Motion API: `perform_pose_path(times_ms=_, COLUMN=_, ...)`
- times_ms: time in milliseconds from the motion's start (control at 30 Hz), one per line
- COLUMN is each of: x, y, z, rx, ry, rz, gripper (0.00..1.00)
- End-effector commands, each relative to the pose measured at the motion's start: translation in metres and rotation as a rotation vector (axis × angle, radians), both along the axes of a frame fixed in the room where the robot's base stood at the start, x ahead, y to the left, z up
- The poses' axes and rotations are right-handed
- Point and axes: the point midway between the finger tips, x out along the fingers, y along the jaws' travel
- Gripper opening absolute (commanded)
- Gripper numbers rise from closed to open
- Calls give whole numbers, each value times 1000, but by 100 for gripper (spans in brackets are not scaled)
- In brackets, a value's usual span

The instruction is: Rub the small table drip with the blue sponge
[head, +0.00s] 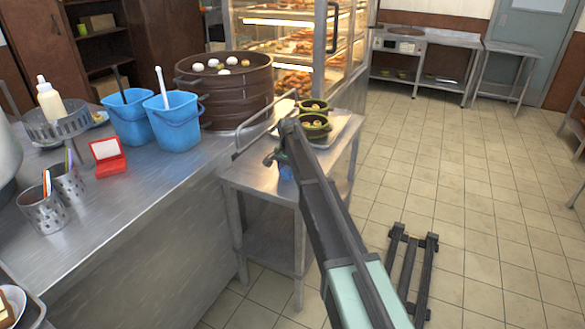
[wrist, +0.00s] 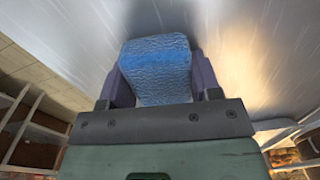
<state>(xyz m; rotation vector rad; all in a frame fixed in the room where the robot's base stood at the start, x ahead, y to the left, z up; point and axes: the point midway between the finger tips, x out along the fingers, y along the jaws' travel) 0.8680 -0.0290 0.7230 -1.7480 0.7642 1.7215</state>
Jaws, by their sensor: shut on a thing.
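My gripper (wrist: 163,76) is shut on the blue sponge (wrist: 156,62), whose rough face shows between the two fingers in the wrist view. In the head view my gripper (head: 284,163) is low over the small steel table (head: 250,178), partly covered by my arm. Only a bit of the blue sponge (head: 286,173) shows there. I cannot tell whether the sponge touches the tabletop. I cannot make out the drip in either view; my arm covers part of the tabletop.
A tray (head: 345,132) with green-rimmed pots (head: 315,126) stands at the small table's back. A rail borders its left side, beside the long counter (head: 150,215) with blue buckets (head: 174,122) and a brown steamer (head: 225,92). A glass food cabinet (head: 300,50) stands behind. Floor at right is open.

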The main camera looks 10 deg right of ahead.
Motion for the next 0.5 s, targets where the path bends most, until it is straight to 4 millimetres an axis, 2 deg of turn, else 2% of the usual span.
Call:
perform_pose_path(times_ms=200, x=-5, y=5, z=-1, rx=2, ry=2, rz=2, gripper=23)
perform_pose_path(times_ms=500, x=-29, y=23, z=1, rx=2, ry=2, rz=2, gripper=23)
